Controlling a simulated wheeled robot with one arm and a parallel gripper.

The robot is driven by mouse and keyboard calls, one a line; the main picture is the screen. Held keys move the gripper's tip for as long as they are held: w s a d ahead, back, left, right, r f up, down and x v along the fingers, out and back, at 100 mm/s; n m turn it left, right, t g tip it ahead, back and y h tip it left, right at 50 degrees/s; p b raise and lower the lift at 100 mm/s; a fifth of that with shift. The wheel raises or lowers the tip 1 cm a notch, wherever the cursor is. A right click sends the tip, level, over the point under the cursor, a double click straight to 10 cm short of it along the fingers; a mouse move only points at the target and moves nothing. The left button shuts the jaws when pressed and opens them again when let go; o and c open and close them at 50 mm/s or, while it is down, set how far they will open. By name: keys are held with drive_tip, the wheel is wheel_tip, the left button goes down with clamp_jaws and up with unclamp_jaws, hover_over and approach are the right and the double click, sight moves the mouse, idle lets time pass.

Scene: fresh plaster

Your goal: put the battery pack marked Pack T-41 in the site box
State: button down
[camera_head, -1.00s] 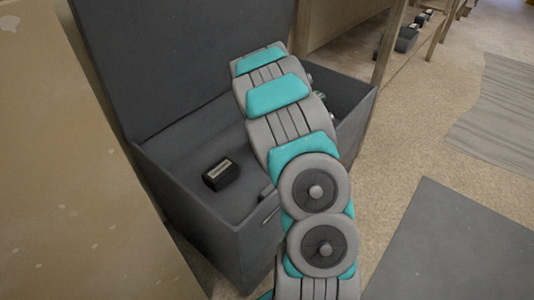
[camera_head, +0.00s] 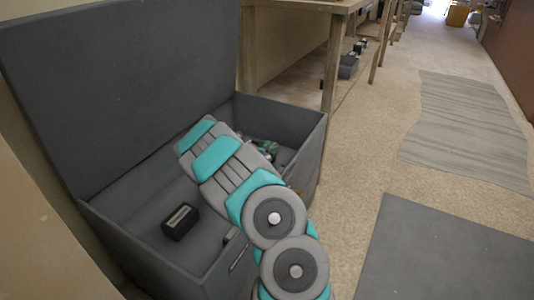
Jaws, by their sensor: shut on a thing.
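The site box (camera_head: 150,275) is a large dark grey chest with its lid raised at the back left. A black block with a pale label (camera_head: 180,221), like a battery pack, lies on the box floor at left. Its marking is too small to read, so I cannot tell if it is Pack T-41. My arm reaches up and left over the front wall into the box space. My gripper is hidden behind my arm links, and so is anything in it. Some green and dark items (camera_head: 266,148) show in the box's right part, partly covered by my arm.
A dark grey mat (camera_head: 440,255) and a pale striped mat (camera_head: 465,130) lie on the floor at right. The floor between is clear. A tan surface fills the lower left.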

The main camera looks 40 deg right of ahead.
drive_tip(key=shift+f, duration=1.35)
drive_tip(key=shift+c, duration=0.2)
unclamp_jaws()
drive_tip(key=v, duration=1.2)
drive_tip(key=shift+r, duration=0.1)
